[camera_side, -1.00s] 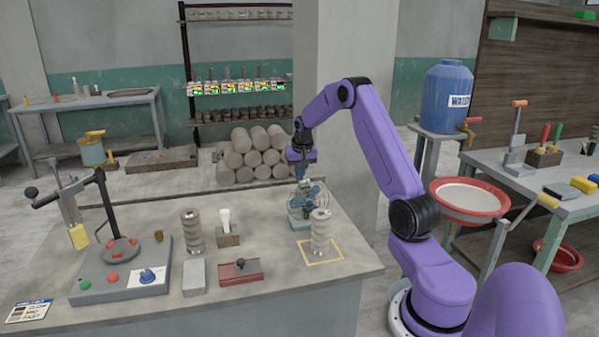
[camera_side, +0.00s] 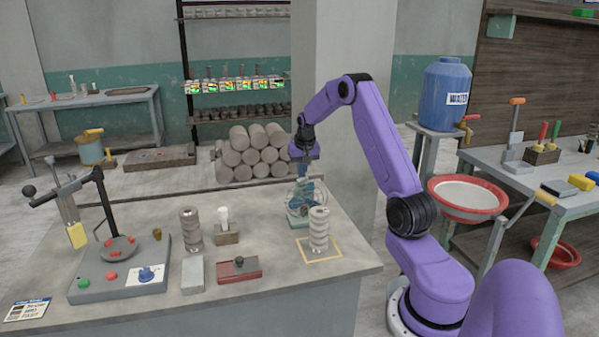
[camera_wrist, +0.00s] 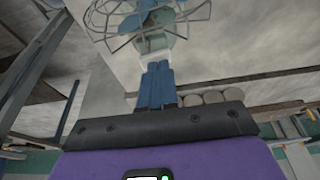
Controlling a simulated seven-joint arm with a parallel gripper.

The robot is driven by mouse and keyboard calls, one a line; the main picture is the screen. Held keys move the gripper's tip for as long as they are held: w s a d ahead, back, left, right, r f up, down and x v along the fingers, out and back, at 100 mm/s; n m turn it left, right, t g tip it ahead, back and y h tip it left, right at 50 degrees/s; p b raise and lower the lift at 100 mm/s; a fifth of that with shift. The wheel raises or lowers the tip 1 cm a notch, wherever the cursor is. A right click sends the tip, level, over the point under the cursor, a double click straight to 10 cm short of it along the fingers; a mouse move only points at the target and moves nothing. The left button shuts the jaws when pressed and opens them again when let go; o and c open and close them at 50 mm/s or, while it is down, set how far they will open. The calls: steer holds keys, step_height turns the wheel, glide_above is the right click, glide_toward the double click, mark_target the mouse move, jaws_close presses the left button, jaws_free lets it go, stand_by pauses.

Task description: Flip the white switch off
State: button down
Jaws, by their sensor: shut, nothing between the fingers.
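A white upright lever (camera_side: 224,216) stands on a small brown block on the bench, left of the wire-caged fan (camera_side: 301,200); it may be the white switch. My gripper (camera_side: 304,178) is above and behind the fan in the side view, well right of that lever. In the wrist view my blue fingers (camera_wrist: 157,66) are together and empty, pointing at the fan (camera_wrist: 150,18). A small white part (camera_wrist: 153,44) shows between the fingertips and the fan; I cannot tell whether it is a switch or whether the fingers touch it.
A ribbed grey stack (camera_side: 319,230) stands in a yellow square in front of the fan. A second ribbed stack (camera_side: 191,230), a red block with a black knob (camera_side: 239,270), a grey block (camera_side: 193,274) and a control panel (camera_side: 122,270) occupy the bench. The front right corner is bare.

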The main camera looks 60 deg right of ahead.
steer(key=shift+w+r, duration=0.15)
steer(key=shift+r, duration=0.4)
steer(key=w+a+v, duration=0.1)
steer(key=w+v, duration=0.1)
steer(key=v, duration=1)
steer(key=shift+a+r, duration=0.3)
steer(key=shift+a, duration=0.05)
